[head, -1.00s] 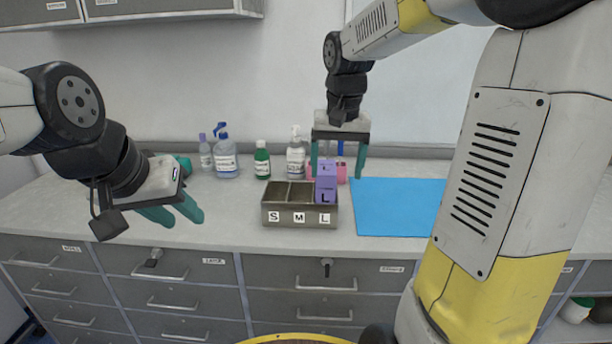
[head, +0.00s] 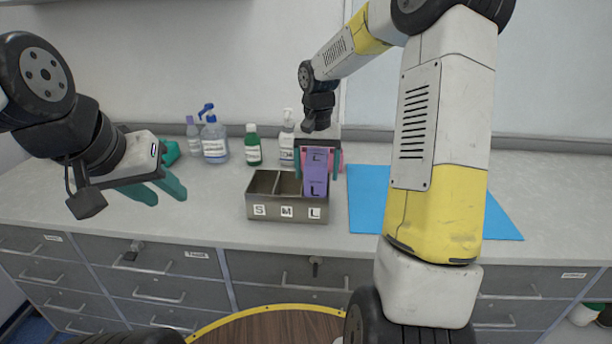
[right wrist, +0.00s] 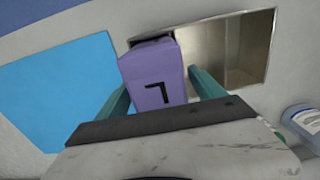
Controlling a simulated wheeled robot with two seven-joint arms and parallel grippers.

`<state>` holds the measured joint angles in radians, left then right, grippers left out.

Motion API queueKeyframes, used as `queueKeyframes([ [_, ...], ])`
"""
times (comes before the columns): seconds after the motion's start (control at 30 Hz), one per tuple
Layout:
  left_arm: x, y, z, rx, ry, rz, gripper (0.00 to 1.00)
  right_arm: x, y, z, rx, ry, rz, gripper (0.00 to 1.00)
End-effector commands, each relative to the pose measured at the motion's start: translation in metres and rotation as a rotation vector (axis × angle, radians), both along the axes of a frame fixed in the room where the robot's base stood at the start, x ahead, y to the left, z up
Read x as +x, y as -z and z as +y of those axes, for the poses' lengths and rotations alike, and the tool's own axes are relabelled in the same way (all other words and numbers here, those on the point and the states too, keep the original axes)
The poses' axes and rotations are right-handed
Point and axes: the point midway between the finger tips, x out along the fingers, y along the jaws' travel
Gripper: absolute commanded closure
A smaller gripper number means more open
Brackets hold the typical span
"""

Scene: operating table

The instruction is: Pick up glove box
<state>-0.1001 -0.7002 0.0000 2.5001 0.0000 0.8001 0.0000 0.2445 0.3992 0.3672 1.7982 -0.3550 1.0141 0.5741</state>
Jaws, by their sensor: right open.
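The purple glove box (head: 316,172), marked L, stands upright in the L compartment of the metal holder (head: 262,209) on the counter. It also shows in the right wrist view (right wrist: 153,75). My right gripper (head: 318,172) is open, with its teal fingers on either side of the box's upper part. In the right wrist view the fingers (right wrist: 160,92) flank the box with a visible gap on the right side; contact on the left is unclear. My left gripper (head: 160,188) is away to the left above the counter, its fingers apart and empty.
The S and M compartments look empty. Several bottles, including a green one (head: 253,146) and a clear one (head: 214,141), stand behind the holder. A blue mat (head: 366,198) lies to the right. The counter's front left is clear.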

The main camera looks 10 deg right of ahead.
Motion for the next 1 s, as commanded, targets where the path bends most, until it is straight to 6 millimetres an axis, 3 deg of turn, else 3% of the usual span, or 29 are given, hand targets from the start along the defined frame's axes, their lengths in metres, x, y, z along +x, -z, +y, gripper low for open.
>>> queueKeyframes([
  [0.1,0.0000,0.0000,0.0000,0.000,0.000,0.000,0.64,-0.0005,0.0107,0.0004,0.002,-0.001,0.002,0.22],
  [0.37,0.0000,0.0000,0.0000,0.000,0.000,0.000,0.64,-0.0001,0.0119,0.0002,0.000,-0.001,0.000,0.24],
  [0.73,0.0000,0.0000,0.0000,0.000,0.000,0.000,0.64,-0.0001,0.0115,0.0003,0.001,-0.001,-0.001,0.96],
  [0.77,0.0000,0.0000,0.0000,0.000,0.000,0.000,0.64,-0.0001,0.0115,0.0002,0.001,-0.001,-0.001,1.00],
  [1.0,0.0000,0.0000,0.0000,0.000,0.000,0.000,0.64,0.0002,0.0106,0.0004,0.000,-0.001,-0.002,1.00],
])
